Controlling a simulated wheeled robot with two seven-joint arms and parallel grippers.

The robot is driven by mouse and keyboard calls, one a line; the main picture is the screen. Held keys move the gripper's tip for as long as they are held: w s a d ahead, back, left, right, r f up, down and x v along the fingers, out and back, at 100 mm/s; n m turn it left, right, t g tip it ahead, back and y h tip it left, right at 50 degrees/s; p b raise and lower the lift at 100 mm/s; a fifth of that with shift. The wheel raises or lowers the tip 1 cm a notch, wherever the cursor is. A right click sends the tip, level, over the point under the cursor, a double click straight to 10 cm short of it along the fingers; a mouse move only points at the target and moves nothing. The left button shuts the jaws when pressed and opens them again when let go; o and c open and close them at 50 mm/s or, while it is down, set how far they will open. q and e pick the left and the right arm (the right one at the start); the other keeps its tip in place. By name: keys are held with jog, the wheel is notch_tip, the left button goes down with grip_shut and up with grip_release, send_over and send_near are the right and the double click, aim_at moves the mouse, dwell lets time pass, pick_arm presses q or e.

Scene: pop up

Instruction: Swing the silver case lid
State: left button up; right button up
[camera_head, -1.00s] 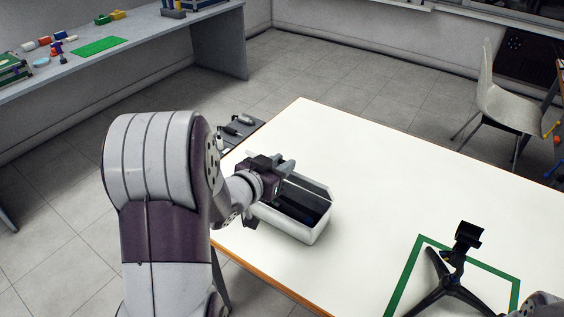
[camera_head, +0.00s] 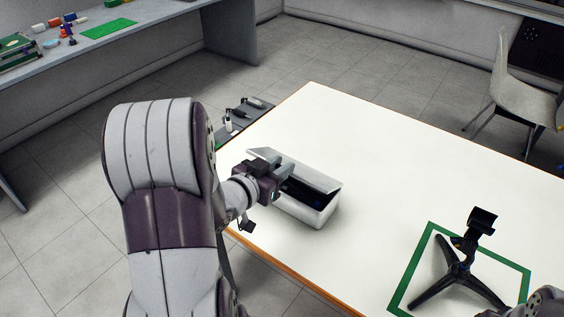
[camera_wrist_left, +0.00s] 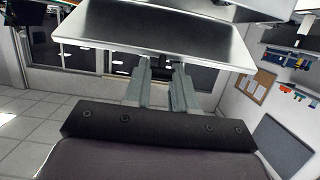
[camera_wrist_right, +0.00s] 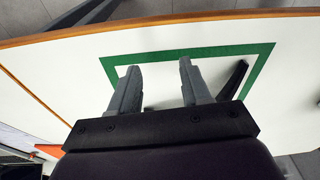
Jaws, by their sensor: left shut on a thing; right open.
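The silver case (camera_head: 312,213) sits near the left edge of the white table, its lid (camera_head: 305,166) tilted partly down over the dark interior, with a gap at the near side. My left gripper (camera_head: 284,178) is at the left part of the lid and shut on it. In the left wrist view the lid (camera_wrist_left: 150,38) is a bright metal plate at the ends of the left fingers (camera_wrist_left: 160,82); the exact contact is hard to see. My right gripper (camera_wrist_right: 160,85) is open and empty, over the table near the green frame.
A black tripod stand (camera_head: 458,268) stands inside the green square outline (camera_head: 412,268) at the right of the table (camera_head: 400,170). The table's middle is clear. A grey tray with small items (camera_head: 240,118) is beyond the left edge. A white chair (camera_head: 525,95) stands behind.

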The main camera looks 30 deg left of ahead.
jog(key=shift+f, duration=0.35)
jog(key=shift+r, duration=0.1)
jog(key=shift+s+f+b, duration=0.1)
jog(key=shift+f+b, duration=0.6)
jog(key=shift+b, duration=0.05)
jog(key=shift+f+b, duration=0.6)
pick_arm(q)
jog(key=f, duration=0.1)
jog(key=s+f, duration=0.1)
jog(key=f, duration=0.1)
jog(key=s+f, duration=0.1)
jog(key=shift+f, duration=0.25)
pick_arm(e)
jog(key=shift+r, duration=0.1)
pick_arm(q)
jog(key=o, duration=0.9)
jog(key=shift+w, duration=0.15)
